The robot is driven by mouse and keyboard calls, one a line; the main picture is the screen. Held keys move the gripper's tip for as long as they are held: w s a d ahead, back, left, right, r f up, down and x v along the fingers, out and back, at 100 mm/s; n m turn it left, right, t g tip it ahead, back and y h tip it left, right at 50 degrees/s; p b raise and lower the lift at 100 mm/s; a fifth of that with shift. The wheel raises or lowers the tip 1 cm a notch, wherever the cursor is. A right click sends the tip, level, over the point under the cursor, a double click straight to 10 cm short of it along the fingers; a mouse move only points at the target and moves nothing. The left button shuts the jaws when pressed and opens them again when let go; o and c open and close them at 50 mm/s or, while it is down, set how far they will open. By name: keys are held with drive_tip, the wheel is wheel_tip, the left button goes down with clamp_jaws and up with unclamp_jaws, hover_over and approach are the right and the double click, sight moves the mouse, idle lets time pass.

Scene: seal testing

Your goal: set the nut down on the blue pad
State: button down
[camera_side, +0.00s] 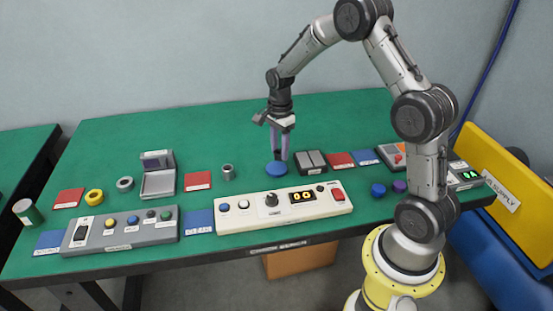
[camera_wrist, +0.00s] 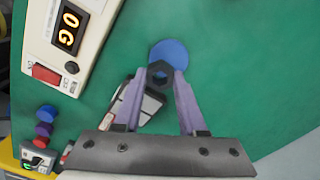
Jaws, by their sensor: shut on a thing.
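The nut (camera_wrist: 160,74) is a dark hexagonal ring with a hole in its middle. My gripper (camera_wrist: 162,78) is shut on it, with the nut between the tips of the two purple fingers. The blue pad (camera_wrist: 170,50) is a round disc that shows just beyond the nut, which covers part of its near edge. In the side view the blue pad (camera_side: 276,170) lies on the green table, and my gripper (camera_side: 280,156) points down right over its back edge. The gap between nut and pad is too small to judge.
A white control panel (camera_side: 240,222) with a lit display stands in front of the pad. A dark box with two grey plates (camera_side: 311,161) stands close to its right. A grey metal cylinder (camera_side: 228,172) stands to its left. The table behind is clear.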

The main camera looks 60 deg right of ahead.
sight(277, 168)
drive_tip(key=shift+w+d+f, duration=0.2)
drive_tip(key=shift+w+f, duration=0.4)
drive_tip(key=shift+f, duration=0.15)
drive_tip(key=shift+w+f, duration=0.1)
drive_tip(key=shift+f, duration=1.55)
drive_tip(key=shift+f, duration=0.2)
drive_tip(key=shift+c, duration=2.4)
unclamp_jaws()
drive_tip(key=shift+r, duration=0.1)
